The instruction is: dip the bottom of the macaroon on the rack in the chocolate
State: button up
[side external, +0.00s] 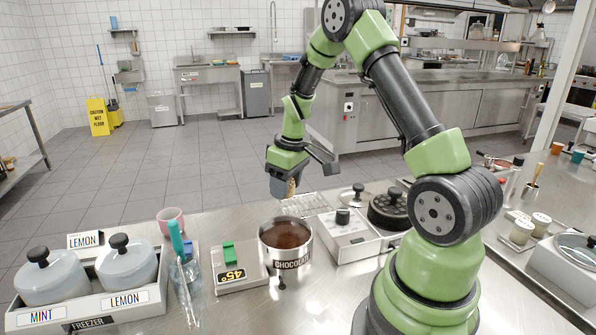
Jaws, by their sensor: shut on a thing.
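My gripper (283,188) points down above and behind the chocolate pot, near the left end of the wire rack (310,203). It is shut on a small tan thing, seemingly the macaroon (291,188), which the fingers mostly hide. I cannot tell from this angle whether the macaroon is clear of the rack. The steel pot of dark brown chocolate (287,236) stands open in front, labelled CHOCOLATE. The underside of the macaroon is too small to make out.
Left of the pot is a box with a green switch and a 45° display (239,274). A white unit (350,238) is right of the pot.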

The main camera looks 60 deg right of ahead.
aim_at(283, 243)
jog(key=s+a+n, duration=0.3)
jog(key=a+n, duration=0.1)
jog(key=a, duration=0.2)
jog(key=shift+d+f, duration=0.1)
jog(key=shift+f, duration=3.4)
jog(key=shift+r, duration=0.1)
jog(key=shift+r, duration=2.9)
